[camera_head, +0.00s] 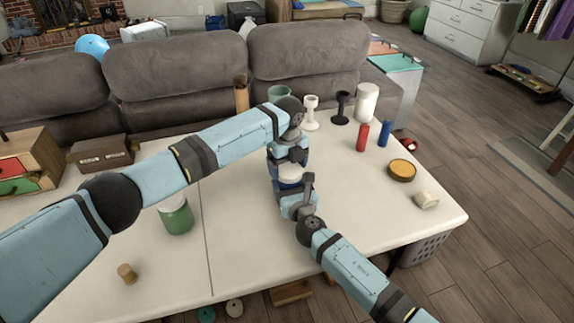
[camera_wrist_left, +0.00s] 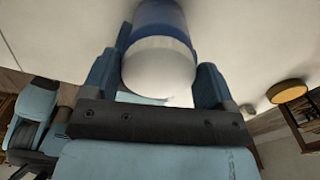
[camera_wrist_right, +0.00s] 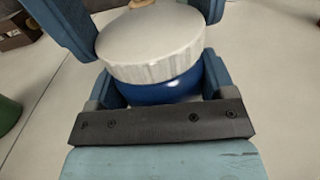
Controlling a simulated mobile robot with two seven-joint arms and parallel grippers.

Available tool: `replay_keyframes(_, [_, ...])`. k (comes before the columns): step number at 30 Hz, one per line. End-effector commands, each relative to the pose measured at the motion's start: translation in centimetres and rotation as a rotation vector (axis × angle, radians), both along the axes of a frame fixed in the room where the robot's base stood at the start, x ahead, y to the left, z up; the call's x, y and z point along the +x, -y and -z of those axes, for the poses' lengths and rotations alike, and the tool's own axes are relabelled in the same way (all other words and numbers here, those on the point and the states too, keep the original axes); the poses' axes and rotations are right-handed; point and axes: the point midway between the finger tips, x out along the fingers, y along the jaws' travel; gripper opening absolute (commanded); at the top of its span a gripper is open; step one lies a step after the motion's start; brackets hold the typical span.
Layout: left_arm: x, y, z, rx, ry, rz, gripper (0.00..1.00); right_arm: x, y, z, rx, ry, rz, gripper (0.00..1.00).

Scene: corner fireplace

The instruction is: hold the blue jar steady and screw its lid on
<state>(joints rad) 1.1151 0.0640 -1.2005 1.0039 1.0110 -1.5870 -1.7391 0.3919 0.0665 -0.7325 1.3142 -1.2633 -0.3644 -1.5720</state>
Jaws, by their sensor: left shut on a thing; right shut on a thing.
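The blue jar (camera_head: 288,186) stands near the middle of the white table, with its white lid (camera_head: 291,173) on top. In the right wrist view the ribbed lid (camera_wrist_right: 152,45) sits directly over the blue jar body (camera_wrist_right: 160,88), with no clear gap. I cannot tell how tightly it is threaded. My left gripper (camera_head: 290,162) comes from above and is shut on the lid; the left wrist view shows the lid (camera_wrist_left: 158,68) between its fingers. My right gripper (camera_head: 296,190) is low at the near side, shut on the jar body, which the fingers partly hide.
A green jar (camera_head: 177,217) and a cork-like piece (camera_head: 126,273) stand left on the table (camera_head: 245,262). Red (camera_head: 362,137) and blue (camera_head: 385,133) cylinders, a round tan-topped tin (camera_head: 402,170) and candle holders are to the right. A grey sofa (camera_head: 175,75) stands behind. The table's front middle is clear.

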Motion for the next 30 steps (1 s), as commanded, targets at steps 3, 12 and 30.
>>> replay_keyframes(3, [0.11,0.22,-0.06,0.001,0.001,0.262,0.57,0.00,0.02,0.04,0.000,-0.001,0.000,0.10])
replay_keyframes(12, [0.07,0.73,-0.01,0.000,0.000,0.903,0.57,-0.01,0.03,0.05,0.000,-0.001,0.000,0.10])
replay_keyframes(30, [0.00,0.90,-0.03,-0.001,0.001,1.125,0.98,-0.01,0.03,0.07,0.000,-0.001,0.000,0.10])
